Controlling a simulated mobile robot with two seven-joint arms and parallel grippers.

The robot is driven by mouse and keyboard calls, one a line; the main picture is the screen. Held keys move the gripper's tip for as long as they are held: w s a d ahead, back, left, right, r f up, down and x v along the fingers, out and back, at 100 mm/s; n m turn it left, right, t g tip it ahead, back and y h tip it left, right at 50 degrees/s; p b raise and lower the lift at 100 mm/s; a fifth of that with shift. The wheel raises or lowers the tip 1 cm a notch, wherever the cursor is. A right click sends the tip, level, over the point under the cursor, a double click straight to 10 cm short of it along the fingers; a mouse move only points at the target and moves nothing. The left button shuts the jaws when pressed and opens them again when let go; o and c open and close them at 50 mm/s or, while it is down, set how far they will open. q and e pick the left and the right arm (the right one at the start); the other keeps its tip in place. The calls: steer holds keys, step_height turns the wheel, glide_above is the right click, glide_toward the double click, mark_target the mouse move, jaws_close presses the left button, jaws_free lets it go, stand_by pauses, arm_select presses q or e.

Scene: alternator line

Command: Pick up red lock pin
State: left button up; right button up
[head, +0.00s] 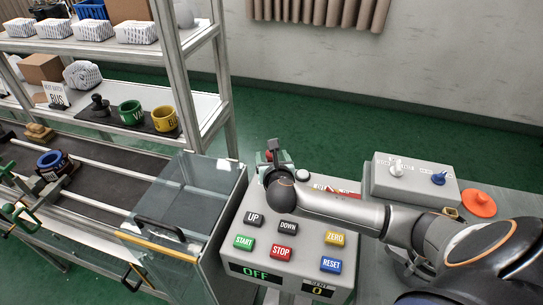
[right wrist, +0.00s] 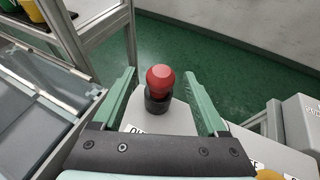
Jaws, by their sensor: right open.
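The red lock pin (right wrist: 160,80) stands upright, with a round red head in a dark collar on a grey box top. In the head view only a bit of its red (head: 268,155) shows beside my right gripper (head: 275,158). In the right wrist view my right gripper (right wrist: 161,92) is open, with one green finger on each side of the pin and visible gaps between. The pin is not held. My left gripper is not in view.
A grey button panel (head: 262,222) lies below my right arm. A grey box (head: 412,190) with a white pin and a blue pin (head: 439,178) is at right. A glass guard (head: 195,205) and a metal shelf post (head: 170,70) stand to the left.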

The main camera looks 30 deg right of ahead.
steer(key=shift+w+d+f, duration=0.15)
steer(key=shift+w, duration=0.2)
jaws_close()
stand_by(0.4)
